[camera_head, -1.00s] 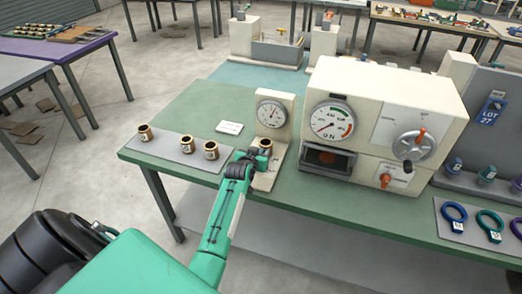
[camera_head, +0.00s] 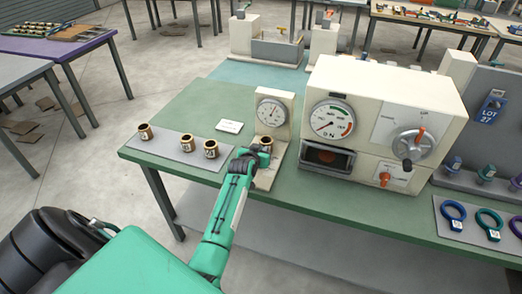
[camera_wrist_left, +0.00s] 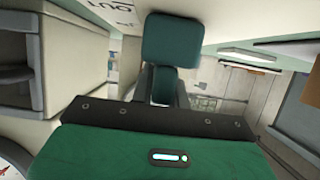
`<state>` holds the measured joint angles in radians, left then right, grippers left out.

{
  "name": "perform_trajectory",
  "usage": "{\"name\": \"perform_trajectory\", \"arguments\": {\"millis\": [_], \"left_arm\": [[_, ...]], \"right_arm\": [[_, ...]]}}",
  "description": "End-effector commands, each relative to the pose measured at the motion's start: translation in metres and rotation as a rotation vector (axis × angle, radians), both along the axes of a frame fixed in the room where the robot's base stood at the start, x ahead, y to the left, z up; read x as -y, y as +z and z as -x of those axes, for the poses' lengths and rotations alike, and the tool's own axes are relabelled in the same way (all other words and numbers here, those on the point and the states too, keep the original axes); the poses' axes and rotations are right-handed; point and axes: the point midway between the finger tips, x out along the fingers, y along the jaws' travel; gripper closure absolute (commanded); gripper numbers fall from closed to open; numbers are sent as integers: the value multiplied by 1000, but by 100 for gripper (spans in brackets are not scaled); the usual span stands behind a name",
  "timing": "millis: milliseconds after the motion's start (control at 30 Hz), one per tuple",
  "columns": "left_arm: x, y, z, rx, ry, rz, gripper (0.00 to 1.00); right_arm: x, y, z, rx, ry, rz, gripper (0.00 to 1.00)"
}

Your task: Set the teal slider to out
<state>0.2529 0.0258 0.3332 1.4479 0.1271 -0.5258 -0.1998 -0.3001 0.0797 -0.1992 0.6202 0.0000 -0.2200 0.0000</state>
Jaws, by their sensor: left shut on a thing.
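In the left wrist view a teal block, the teal slider (camera_wrist_left: 172,38), stands out in front of a pale panel with the upside-down word OUT (camera_wrist_left: 103,5). A second teal part (camera_wrist_left: 164,86) shows just below it. My left gripper is shut on the slider; its fingertips are mostly hidden behind the block. In the head view my arm hides the slider. My right gripper is in neither view.
The big cream machine (camera_head: 385,110) with a dial, a lever and an orange knob stands right of the gauge stand. The green table (camera_head: 200,110) is clear at the back left.

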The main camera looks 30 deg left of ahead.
Motion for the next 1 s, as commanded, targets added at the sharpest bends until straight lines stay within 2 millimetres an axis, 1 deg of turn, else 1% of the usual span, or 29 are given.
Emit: {"name": "perform_trajectory", "arguments": {"millis": [133,300,433,600,867,900,967,1000], "left_arm": [[3,2,11,-3,-1,-1,100],[9,3,37,-5,0,-1,100],[13,1,53,-6,0,1,100],[15,-1,61,-3,-1,1,100],[15,-3,62,-6,-1,2,100],[15,-3,62,-6,-1,2,78],[15,-3,62,-6,-1,2,66],[15,-3,62,-6,-1,2,62]], "right_arm": [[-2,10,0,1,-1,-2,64],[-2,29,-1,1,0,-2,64],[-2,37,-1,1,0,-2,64],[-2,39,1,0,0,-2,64],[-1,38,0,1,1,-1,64],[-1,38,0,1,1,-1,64],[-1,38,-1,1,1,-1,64],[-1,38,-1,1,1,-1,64]]}}
